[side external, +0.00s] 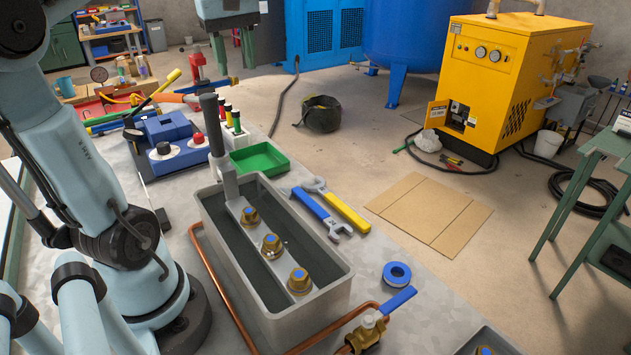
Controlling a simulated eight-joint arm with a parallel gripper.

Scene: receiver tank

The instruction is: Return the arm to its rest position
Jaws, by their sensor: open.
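My gripper (235,66) hangs at the top of the view, pointing down, with its two green fingers apart and nothing between them. It appears over the far end of the bench, above and behind the grey tank (325,290). Its upper part is cut off by the frame's top edge. My light blue arm fills the left side, and the link joining it to the gripper is out of view. The tank holds a row of brass fittings (271,245) and an upright grey handle or post at its far end.
Beside the tank lie a green tray (259,160), blue and yellow wrenches (337,206), a tape roll (397,275) and a brass valve (367,331) on copper pipe. A blue toolbox (173,141) and bottles stand behind. Cardboard (430,212) lies on open floor at right.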

